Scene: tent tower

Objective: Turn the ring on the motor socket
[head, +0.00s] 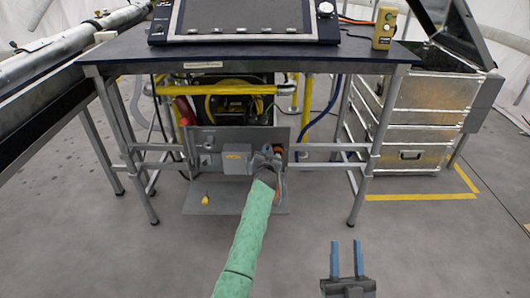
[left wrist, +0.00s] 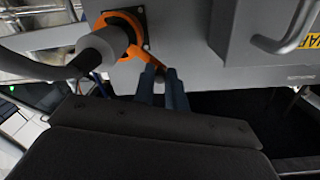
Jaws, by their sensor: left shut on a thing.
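The motor socket's orange ring (left wrist: 130,22) sits around a pale plug (left wrist: 100,45) on a grey panel, seen in the left wrist view. An orange lever (left wrist: 147,52) sticks out from the ring. My left gripper (left wrist: 163,85) has its blue-grey fingers shut on the lever's end, below and right of the plug. In the head view my left arm, in a green sleeve, reaches under the table to the left gripper (head: 268,160) at the grey panel; the ring is mostly hidden there. My right gripper (head: 347,248) is open and empty at the lower right, above the floor.
A dark table (head: 260,54) with metal legs spans above the panel. A grey box (head: 208,160) and a handle (left wrist: 288,35) are on the panel right by the socket. The floor in front is clear.

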